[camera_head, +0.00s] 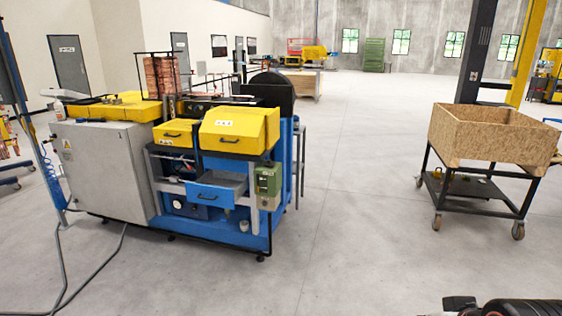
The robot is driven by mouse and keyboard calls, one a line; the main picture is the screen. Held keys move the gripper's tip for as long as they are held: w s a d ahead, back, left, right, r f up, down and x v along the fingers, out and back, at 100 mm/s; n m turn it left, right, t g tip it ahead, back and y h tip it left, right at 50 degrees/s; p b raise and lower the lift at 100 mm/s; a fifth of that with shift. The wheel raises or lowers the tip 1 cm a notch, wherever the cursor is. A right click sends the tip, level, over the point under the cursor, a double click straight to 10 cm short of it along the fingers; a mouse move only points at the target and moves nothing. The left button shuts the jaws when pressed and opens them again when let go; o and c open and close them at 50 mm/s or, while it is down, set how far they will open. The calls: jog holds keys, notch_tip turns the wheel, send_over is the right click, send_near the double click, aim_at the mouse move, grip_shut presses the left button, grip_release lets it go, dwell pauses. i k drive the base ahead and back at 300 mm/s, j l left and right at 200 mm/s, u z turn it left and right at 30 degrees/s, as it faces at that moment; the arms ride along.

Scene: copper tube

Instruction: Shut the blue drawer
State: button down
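The blue drawer (217,189) is in the front of the blue and yellow machine, left of the picture's middle. It sticks out toward me, and its open top shows. Part of my arm, dark with an orange patch, shows at the bottom right edge, far from the drawer. No gripper fingers can be made out in this view.
Yellow covers (240,131) sit above the drawer, and a green box (266,182) is to its right. A grey cabinet (104,166) stands at left, with cables on the floor. A wooden crate (492,137) rests on a wheeled cart at right. The floor between is clear.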

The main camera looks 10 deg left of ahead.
aim_at(216, 188)
jog(key=i+j+u, duration=0.1)
jog(key=i+u, duration=0.5)
jog(key=u, duration=0.2)
jog(key=i+u, duration=0.4)
jog(key=i+l+u, duration=0.15)
jog(key=u, duration=0.2)
jog(key=i+j+u, duration=0.1)
jog(key=i+u, duration=0.2)
jog(key=i, duration=0.2)
jog(key=i+u, duration=0.3)
jog(key=i, duration=0.25)
jog(key=i+j+z, duration=0.1)
jog(key=i+z, duration=0.15)
jog(key=i, duration=0.15)
jog(key=i+j+z, duration=0.2)
jog(key=i, duration=0.2)
jog(key=i+j+z, duration=0.25)
jog(key=i+l+z, duration=0.1)
